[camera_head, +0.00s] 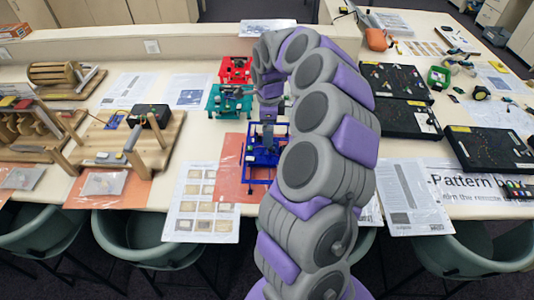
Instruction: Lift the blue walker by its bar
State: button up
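The blue walker (261,158) stands on the table, partly over an orange sheet, near the front edge. It is an open blue frame, and my arm hides its right side. My gripper (268,138) points down at the end of my curved arm, at the upper middle of the blue walker. The fingers are small and dark here. I cannot tell whether they are open or shut, or whether they touch the bar.
A teal walker (229,103) and a red walker (235,70) stand behind the blue one. A wooden contraption (130,145) is to the left, and black boards (398,118) are to the right. Printed sheets (203,190) lie flat around. Green chairs (145,235) line the front.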

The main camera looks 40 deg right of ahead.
jog(key=shift+d+f+b, duration=0.2)
jog(key=shift+f+b, duration=0.6)
jog(key=shift+f, duration=2.7)
jog(key=c, duration=0.9)
jog(key=shift+o, duration=0.2)
jog(key=shift+r, duration=0.15)
